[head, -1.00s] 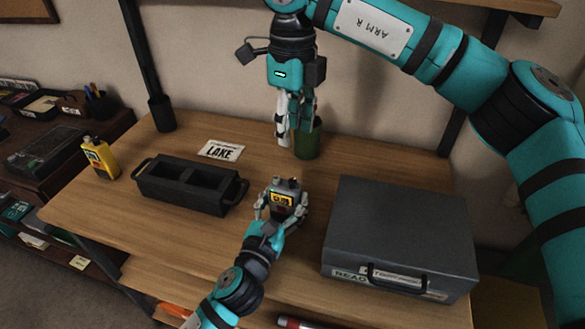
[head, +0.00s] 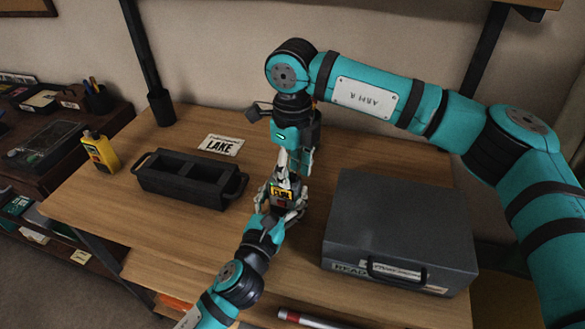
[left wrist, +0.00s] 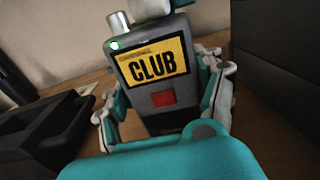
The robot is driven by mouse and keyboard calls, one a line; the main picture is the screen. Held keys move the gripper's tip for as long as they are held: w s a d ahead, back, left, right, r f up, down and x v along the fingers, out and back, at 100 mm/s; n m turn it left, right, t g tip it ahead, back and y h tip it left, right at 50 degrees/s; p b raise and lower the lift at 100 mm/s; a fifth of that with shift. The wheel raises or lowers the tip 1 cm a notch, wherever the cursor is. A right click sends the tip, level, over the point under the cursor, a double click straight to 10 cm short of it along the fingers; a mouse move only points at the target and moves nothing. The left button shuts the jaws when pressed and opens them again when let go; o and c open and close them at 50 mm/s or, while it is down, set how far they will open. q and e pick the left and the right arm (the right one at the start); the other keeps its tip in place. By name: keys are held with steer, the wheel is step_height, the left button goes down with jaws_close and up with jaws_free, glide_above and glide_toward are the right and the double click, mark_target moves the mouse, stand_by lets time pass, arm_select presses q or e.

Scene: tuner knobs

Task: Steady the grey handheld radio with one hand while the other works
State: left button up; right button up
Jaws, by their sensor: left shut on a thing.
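The grey handheld radio (head: 281,204) stands near the middle of the table. In the left wrist view the radio (left wrist: 163,98) shows a yellow label reading CLUB, a red square below it, and a knob and green light on top. My left gripper (head: 281,212) is shut around the radio's sides from the front; its fingers also show on both sides in the left wrist view. My right gripper (head: 288,172) points down at the top of the radio. Its fingertips overlap the knob area, so contact and opening are unclear.
A black two-compartment caddy (head: 190,200) stands left of the radio, and a large dark grey case (head: 400,215) stands right. A yellow handheld device (head: 101,152) stands far left. A LAKE card (head: 220,145) lies behind the caddy.

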jaws_close()
stand_by(0.5)
steer(key=shift+n, duration=2.8)
steer(key=shift+w, duration=0.1)
jaws_free()
